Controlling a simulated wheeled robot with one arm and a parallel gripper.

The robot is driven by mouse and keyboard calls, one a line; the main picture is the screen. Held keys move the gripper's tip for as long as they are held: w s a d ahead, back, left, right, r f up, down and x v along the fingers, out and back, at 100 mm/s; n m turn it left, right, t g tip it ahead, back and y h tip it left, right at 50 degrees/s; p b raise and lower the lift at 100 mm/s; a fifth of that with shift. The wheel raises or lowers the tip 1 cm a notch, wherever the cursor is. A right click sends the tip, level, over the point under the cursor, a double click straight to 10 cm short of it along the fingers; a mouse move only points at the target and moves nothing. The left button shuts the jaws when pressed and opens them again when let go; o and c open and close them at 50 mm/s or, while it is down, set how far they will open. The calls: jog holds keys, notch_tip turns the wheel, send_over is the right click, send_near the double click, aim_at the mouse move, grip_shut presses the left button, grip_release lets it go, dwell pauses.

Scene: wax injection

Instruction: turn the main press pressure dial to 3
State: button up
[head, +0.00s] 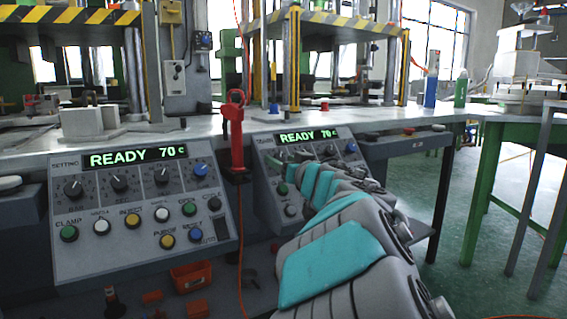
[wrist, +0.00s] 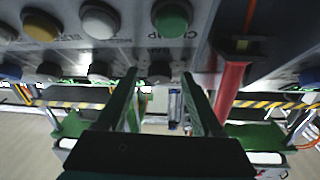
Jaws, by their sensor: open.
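Two grey control panels with dials and buttons show in the head view. The left panel (head: 135,258) has several black dials, the leftmost (head: 73,189) with "BAR" lettering below it. The right panel (head: 268,201) is partly hidden by my arm. My gripper (head: 284,160) is at the left part of this right panel. In the upside-down wrist view, my gripper (wrist: 160,78) is open, its two green fingers either side of a dark dial (wrist: 158,70) near the green CLAMP button (wrist: 171,17). Contact and the dial's setting cannot be told.
Both displays, left (head: 135,156) and right (head: 306,135), read READY 70 C. A red-handled tool (head: 236,135) stands between the panels, close to my gripper. A red bin (head: 190,276) lies below. Green-legged tables (head: 483,190) stand at right.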

grip_shut()
dwell(0.5)
